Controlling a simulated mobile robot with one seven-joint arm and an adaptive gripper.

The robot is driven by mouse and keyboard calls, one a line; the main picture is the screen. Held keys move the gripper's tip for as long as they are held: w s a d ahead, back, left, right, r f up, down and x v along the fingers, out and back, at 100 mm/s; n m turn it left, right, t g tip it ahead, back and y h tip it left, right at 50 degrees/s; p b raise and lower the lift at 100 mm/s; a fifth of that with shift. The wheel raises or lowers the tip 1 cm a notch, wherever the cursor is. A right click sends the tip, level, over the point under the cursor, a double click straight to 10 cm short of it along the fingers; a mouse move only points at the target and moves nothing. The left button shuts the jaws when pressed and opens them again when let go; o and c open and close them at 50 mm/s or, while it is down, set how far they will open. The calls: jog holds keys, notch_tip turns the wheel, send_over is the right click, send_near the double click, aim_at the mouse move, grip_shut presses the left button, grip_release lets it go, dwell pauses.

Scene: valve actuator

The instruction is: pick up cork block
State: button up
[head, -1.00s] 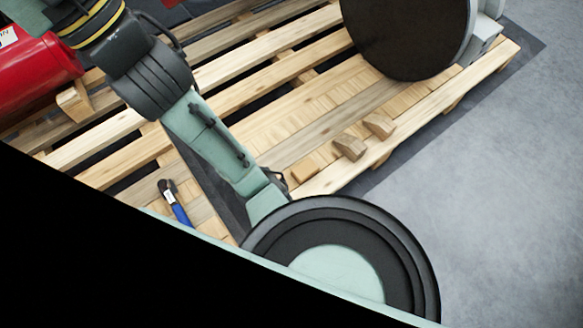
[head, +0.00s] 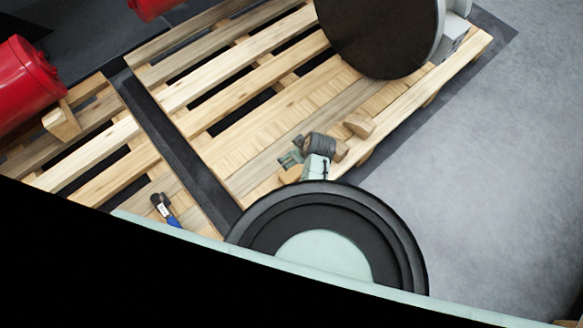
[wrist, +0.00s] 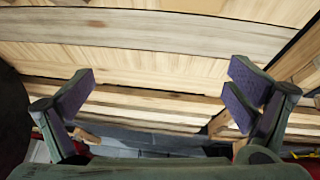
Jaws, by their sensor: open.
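Several small wood-coloured blocks lie near the pallet's front edge in the head view. The smoother tan one (head: 290,174), probably the cork block, lies lowest, partly hidden by my arm. A greyish-brown block (head: 341,152) is also partly covered by my arm, and a lighter wedge-like block (head: 359,125) lies beyond it. My gripper (wrist: 162,82) is open and empty in the wrist view, its two fingers wide apart above the pallet slats. A small tan piece (wrist: 88,137) shows beside the left finger; I cannot tell which block it is.
The slatted pallet (head: 290,100) carries a large dark disc (head: 380,35). A second pallet (head: 90,150) at left holds a red cylinder (head: 25,85) and a blue-handled tool (head: 163,209).

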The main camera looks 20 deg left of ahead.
jog(key=s+f, duration=0.1)
jog(key=f, duration=0.2)
jog(key=s+f+g, duration=0.1)
jog(key=f, duration=0.2)
jog(key=s+f+g, duration=0.1)
jog(key=s+f, duration=0.1)
jog(key=shift+d+f, duration=0.4)
jog(key=shift+b+x, duration=0.3)
jog(key=shift+x, duration=2.6)
jog(key=shift+w, duration=0.15)
jog(key=shift+c, duration=0.3)
jog(key=shift+d, duration=0.1)
jog(key=c, duration=1.2)
